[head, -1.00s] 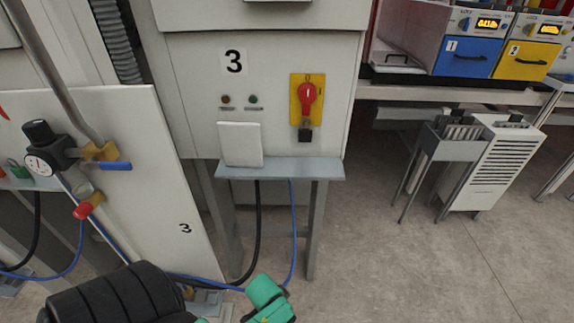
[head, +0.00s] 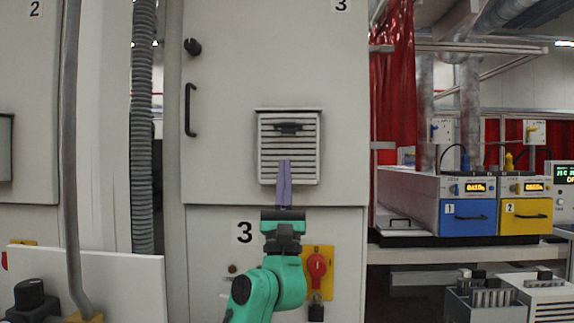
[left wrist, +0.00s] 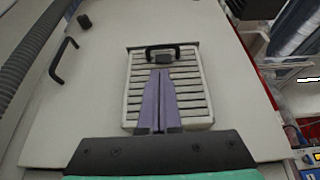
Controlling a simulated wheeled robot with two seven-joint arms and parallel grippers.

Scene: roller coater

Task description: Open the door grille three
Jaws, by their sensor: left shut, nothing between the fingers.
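The door grille (head: 270,160) is a light slatted panel on the upper door of cabinet three, with a small dark handle (head: 289,128) near its top. In the left wrist view the grille (left wrist: 190,100) and its handle (left wrist: 163,52) also show. My left gripper (head: 285,163) has purple fingers, shut and empty, in front of the grille and below the handle. In the left wrist view the fingertips (left wrist: 160,72) appear just under the handle. I cannot tell whether they touch the grille. The grille looks closed. My right gripper is not in view.
The cabinet door has a black bar handle (head: 190,109) and a dark knob (head: 192,46) at its left. A red rotary switch (head: 317,267) sits below right of my gripper. A white board (head: 125,280) stands at lower left. Blue and yellow units stand at right.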

